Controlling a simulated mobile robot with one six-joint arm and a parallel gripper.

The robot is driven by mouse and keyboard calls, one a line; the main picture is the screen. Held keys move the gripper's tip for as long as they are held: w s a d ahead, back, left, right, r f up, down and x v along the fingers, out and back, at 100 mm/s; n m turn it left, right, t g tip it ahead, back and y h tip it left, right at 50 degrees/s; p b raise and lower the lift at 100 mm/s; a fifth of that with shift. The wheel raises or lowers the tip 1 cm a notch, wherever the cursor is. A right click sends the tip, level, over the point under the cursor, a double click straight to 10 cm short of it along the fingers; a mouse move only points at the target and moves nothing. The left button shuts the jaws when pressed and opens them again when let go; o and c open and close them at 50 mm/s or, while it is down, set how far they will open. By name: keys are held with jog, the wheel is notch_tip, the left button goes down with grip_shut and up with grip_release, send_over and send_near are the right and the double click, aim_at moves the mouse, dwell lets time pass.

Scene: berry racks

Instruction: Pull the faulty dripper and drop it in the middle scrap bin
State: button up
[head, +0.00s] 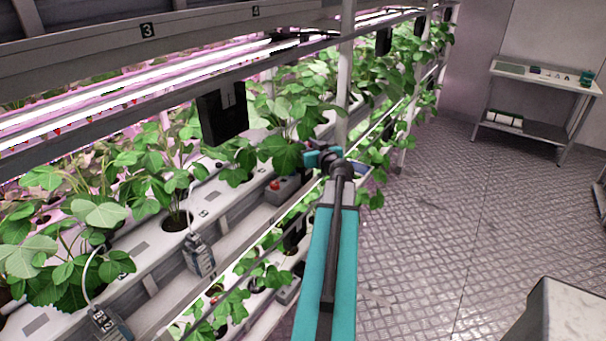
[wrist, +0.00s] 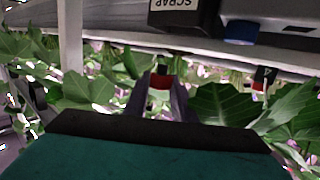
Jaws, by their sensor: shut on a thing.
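My gripper (wrist: 160,95) is shut on a small piece with a red face (wrist: 160,82), which shows between the fingers in the wrist view; I take it to be the dripper. Most of the piece is hidden by the fingers. In the head view my gripper (head: 318,158) is at the rack's aisle side among leaves, and its fingertips are too small to make out. A dark bin (wrist: 204,20) with a white SCRAP label is at the top of the wrist view, apart from the gripper. I cannot tell whether it is the middle one.
Another red-faced dark piece (wrist: 265,78) and a blue round thing (wrist: 240,32) show in the wrist view. Leafy plants fill the white gutters (head: 160,255). A rack post (head: 344,90) stands close to my gripper. The aisle floor (head: 440,225) is clear; a side table (head: 545,80) stands beyond.

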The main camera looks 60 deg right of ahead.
jog(key=shift+f, duration=0.4)
jog(key=o, duration=1.1)
jog(key=shift+a, duration=0.1)
jog(key=b+v, duration=1)
jog(key=v, duration=0.1)
jog(key=shift+s+f, duration=0.1)
jog(key=shift+f, duration=0.05)
jog(key=b, duration=0.3)
jog(key=s+b, duration=0.1)
jog(key=b, duration=0.1)
jog(key=shift+a+b, duration=0.2)
jog(key=shift+b, duration=0.2)
